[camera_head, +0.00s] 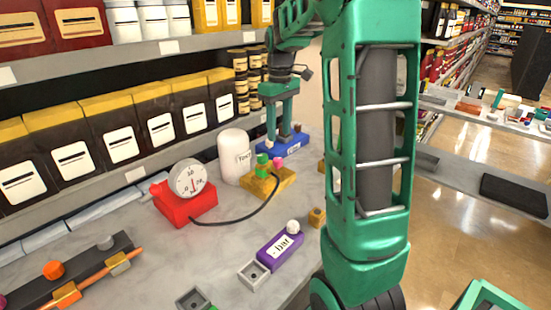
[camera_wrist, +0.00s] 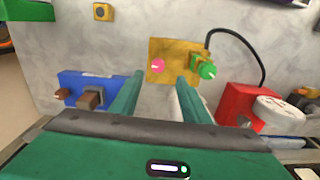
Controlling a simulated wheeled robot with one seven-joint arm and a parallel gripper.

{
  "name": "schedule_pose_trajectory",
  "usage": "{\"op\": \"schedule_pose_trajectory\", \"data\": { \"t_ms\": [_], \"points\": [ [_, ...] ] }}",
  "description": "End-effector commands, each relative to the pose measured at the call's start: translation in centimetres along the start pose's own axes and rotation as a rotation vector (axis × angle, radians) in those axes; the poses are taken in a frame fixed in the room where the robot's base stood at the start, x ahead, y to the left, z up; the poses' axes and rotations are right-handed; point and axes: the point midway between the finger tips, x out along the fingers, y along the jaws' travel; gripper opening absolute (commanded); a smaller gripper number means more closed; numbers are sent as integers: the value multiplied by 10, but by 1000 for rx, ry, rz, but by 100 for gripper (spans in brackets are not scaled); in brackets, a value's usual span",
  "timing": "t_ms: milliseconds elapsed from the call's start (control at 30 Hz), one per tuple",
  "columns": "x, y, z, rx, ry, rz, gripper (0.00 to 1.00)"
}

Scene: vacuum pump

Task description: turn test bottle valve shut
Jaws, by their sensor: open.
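Behind lies a blue block (camera_head: 291,146) with a small label that I cannot read. In the wrist view the blue block (camera_wrist: 75,80) carries a brown knob (camera_wrist: 90,97). My gripper (camera_head: 284,133) is open and empty near the blue block. In the wrist view my gripper (camera_wrist: 160,80) points toward the yellow block (camera_wrist: 165,45). Which knob is the bottle's valve I cannot tell.
A red block with a round gauge (camera_head: 189,179) stands at left, joined to the yellow block by a black hose (camera_head: 245,216). A purple labelled block (camera_head: 280,250) lies in front. Shelves with boxes (camera_head: 118,144) rise behind the counter. Bare counter (camera_head: 140,240) shows between the pieces.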

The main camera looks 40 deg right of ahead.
Motion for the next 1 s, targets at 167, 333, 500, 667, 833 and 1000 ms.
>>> {"op": "schedule_pose_trajectory", "data": {
  "t_ms": [167, 333, 500, 667, 833, 1000],
  "points": [
    [6, 4, -8, -24, -2, 0, 42],
    [27, 4, -7, -23, -3, -1, 42],
    [58, 4, -7, -22, -4, -1, 42],
    [84, 4, -7, -22, -3, -1, 42],
    [102, 4, -7, -22, -3, 0, 42],
    [108, 4, -7, -22, -1, 1, 42]
  ]
}}
